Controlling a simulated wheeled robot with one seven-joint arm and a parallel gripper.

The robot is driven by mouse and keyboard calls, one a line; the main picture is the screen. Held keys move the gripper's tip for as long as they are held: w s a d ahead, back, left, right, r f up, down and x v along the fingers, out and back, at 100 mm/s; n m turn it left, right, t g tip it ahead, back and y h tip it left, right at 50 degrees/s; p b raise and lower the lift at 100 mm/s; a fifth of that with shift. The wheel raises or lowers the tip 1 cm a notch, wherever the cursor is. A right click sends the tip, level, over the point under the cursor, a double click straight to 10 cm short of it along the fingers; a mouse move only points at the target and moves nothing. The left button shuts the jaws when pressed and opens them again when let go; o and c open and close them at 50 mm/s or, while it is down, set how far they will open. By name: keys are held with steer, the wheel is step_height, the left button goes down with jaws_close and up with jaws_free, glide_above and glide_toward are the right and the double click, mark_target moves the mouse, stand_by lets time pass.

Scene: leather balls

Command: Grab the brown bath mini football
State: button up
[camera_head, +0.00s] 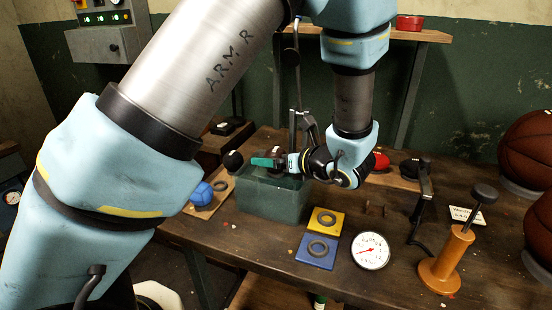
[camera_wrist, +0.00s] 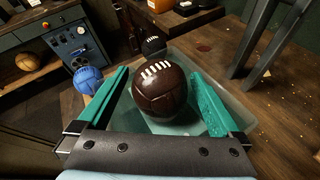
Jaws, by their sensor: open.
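The brown mini football (camera_wrist: 159,88) with white laces shows in the wrist view, in or over a translucent bin (camera_wrist: 185,60). My gripper (camera_wrist: 158,85) has two green fingers, spread wide on the left and right of the ball; it is open and holds nothing. I cannot tell whether a finger touches the ball. In the head view my gripper (camera_head: 270,162) is over the greenish bin (camera_head: 270,203) on the workbench. The brown ball is mostly hidden there behind the gripper.
A black ball (camera_head: 233,161) and a blue ball (camera_head: 202,194) lie left of the bin. Yellow (camera_head: 327,220) and blue (camera_head: 316,252) plates with rings, a dial gauge (camera_head: 370,251) and an orange hand pump (camera_head: 446,262) stand to the right. Basketballs (camera_head: 526,150) are at the right edge.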

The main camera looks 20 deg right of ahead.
steer(key=c, duration=1.3)
steer(key=shift+r, duration=0.15)
